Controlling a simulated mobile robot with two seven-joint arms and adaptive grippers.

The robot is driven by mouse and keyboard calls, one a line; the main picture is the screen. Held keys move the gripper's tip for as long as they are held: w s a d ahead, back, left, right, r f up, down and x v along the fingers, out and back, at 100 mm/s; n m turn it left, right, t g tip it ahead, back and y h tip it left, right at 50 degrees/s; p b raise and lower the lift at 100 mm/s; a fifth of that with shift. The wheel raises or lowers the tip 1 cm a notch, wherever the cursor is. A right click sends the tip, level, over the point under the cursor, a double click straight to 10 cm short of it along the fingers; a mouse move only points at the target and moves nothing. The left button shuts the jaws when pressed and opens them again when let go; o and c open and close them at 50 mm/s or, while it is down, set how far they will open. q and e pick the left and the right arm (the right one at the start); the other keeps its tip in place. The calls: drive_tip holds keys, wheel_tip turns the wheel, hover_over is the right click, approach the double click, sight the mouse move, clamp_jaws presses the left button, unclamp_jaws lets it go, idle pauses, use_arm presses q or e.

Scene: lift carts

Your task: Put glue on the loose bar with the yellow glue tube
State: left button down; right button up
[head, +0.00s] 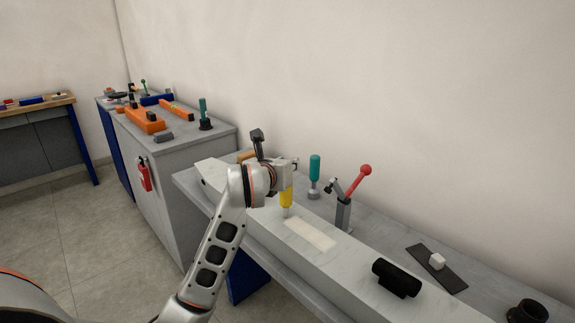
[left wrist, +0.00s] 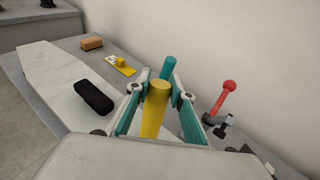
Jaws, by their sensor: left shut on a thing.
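The loose bar (head: 270,222) is a long, pale grey-white bar on the grey bench, and it also shows in the left wrist view (left wrist: 50,75). A cream rectangular patch (head: 312,234) lies on its top. My left gripper (head: 288,184) is shut on the yellow glue tube (head: 286,197). The tube points down with its pale tip at the left end of the patch; I cannot tell whether it touches. In the left wrist view the yellow tube (left wrist: 155,108) sits between the teal fingers. My right gripper is in neither view.
A red-knobbed lever clamp (head: 345,205) and a teal-handled tool (head: 314,175) stand behind the bar. A black block (head: 397,277) rests on the bar's right part. A grey cabinet (head: 190,165) stands left.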

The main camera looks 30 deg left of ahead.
use_arm(q)
drive_tip(key=shift+f, duration=0.1)
drive_tip(key=shift+s+d, duration=0.25)
drive_tip(key=shift+d, duration=0.45)
drive_tip(key=s+d+p, duration=0.1)
drive_tip(key=s+d, duration=0.1)
drive_tip(key=d, duration=0.5)
drive_tip(key=s+d+p, duration=0.1)
drive_tip(key=s+d, duration=0.2)
drive_tip(key=d, duration=0.5)
drive_tip(key=shift+s, duration=0.3)
idle(2.3)
drive_tip(key=shift+d, duration=0.1)
